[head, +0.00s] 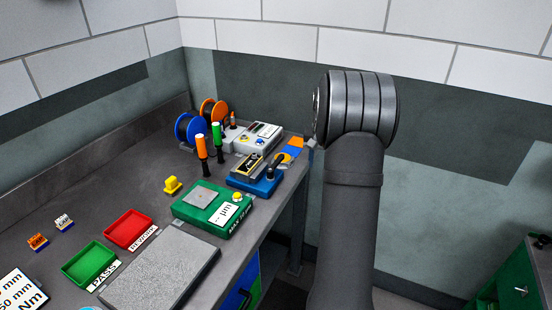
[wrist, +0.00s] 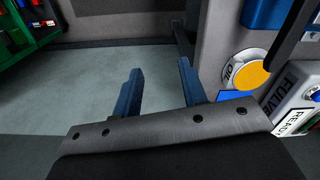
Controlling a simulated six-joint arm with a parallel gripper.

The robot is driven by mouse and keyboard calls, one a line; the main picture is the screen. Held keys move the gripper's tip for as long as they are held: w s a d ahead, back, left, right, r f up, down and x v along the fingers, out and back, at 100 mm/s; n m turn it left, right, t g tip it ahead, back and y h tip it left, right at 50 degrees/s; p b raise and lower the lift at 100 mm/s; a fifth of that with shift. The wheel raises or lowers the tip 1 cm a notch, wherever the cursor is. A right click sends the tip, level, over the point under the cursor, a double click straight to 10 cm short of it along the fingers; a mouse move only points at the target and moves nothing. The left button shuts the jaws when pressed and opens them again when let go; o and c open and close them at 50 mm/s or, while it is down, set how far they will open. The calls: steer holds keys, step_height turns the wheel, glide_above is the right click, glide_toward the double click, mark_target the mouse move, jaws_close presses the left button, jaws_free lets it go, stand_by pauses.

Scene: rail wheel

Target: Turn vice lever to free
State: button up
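The vice (head: 262,186) is a small blue-based fixture with a dark top on the right part of the bench. Its black lever (head: 278,161) stands up at its right end. In the wrist view, part of a blue body (wrist: 266,14) and a dark bar (wrist: 291,32), apparently the vice and its lever, show at the top right corner, mostly cut off. My gripper (wrist: 160,66) is open and empty. Its two blue fingers are apart, over the floor beyond the bench edge, left of the vice in that view. The head view does not show the gripper.
An orange-yellow disc (wrist: 251,75) in an "OIL" dish and a white "READY" device (wrist: 296,110) lie near the gripper's right. A green gauge box (head: 211,207), grey plate (head: 160,275), red tray (head: 130,229) and upright screwdrivers (head: 202,147) occupy the bench. Open floor lies beyond its edge.

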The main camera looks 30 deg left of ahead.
steer(key=s+a+r+m, duration=0.2)
steer(key=a+r, duration=0.6)
steer(key=r, duration=0.3)
step_height(320, 180, up, 7)
steer(key=m, duration=0.1)
glide_above(276, 162)
step_height(276, 162, down, 18)
steer(key=shift+s+r, duration=0.1)
steer(key=shift+r, duration=0.15)
steer(key=shift+c, duration=0.4)
jaws_close()
